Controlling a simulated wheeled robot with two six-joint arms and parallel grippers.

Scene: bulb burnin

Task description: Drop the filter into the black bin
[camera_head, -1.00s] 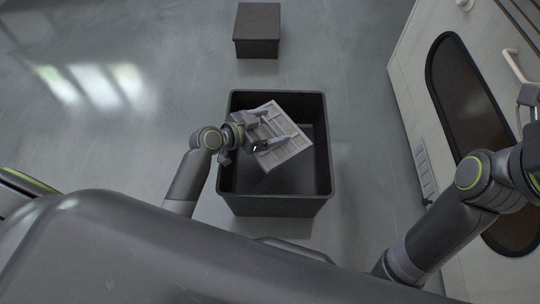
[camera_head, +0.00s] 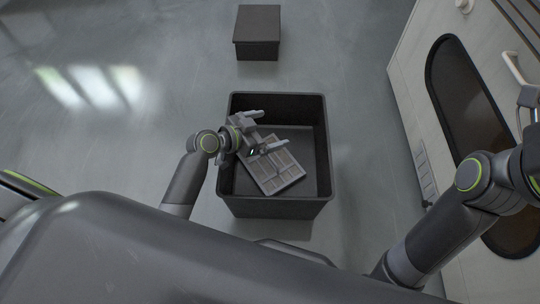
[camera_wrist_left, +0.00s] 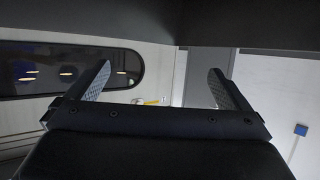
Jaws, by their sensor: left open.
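The filter (camera_head: 277,174), a flat pale grid panel with a grey frame, lies inside the black bin (camera_head: 319,150) in the head view. It is below my left gripper and turned at an angle to the bin's walls. My left gripper (camera_head: 270,128) is over the bin with its fingers spread open and nothing between them. In the left wrist view the two open fingers (camera_wrist_left: 160,88) also show empty, and the filter is not seen there. The gripper hides part of the filter's upper left side.
A closed dark box (camera_head: 257,32) stands on the floor beyond the bin. A pale cabinet (camera_head: 408,110) with a dark oval window (camera_head: 470,110) and a handle stands at the right. The floor left of the bin is clear.

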